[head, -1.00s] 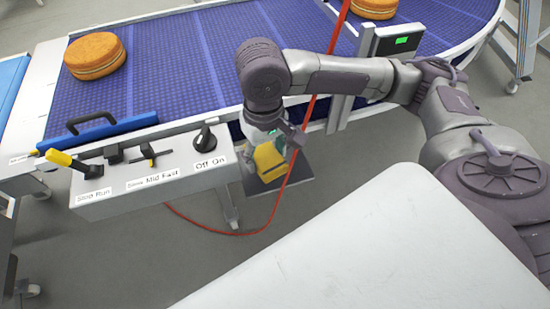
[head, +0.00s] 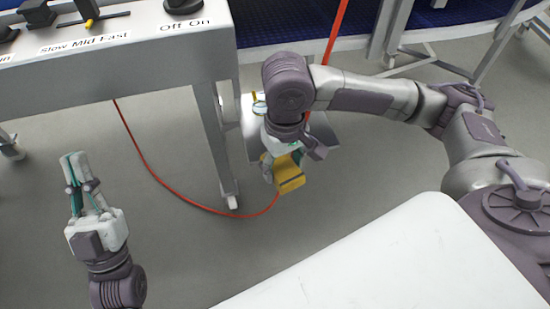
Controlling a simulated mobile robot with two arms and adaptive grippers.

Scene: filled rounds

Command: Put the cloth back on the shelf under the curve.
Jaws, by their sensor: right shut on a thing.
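The cloth (head: 291,177) is yellow with a dark stripe and hangs from my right gripper (head: 282,160), which is shut on it. The grey shelf (head: 327,135) is a small plate low under the conveyor's curve, partly hidden behind my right arm. In the picture the cloth is just below the shelf's near edge; I cannot tell its height relative to the shelf. My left gripper (head: 74,158) is at the lower left, pointing up in the picture, with its fingers together and nothing visible between them.
A small white and yellow item (head: 258,103) shows at the shelf's left side, partly hidden. A control box (head: 150,55) with switches stands at the upper left. A red cable (head: 155,178) loops across the floor and rises past my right arm. A metal leg (head: 218,145) stands left of the shelf.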

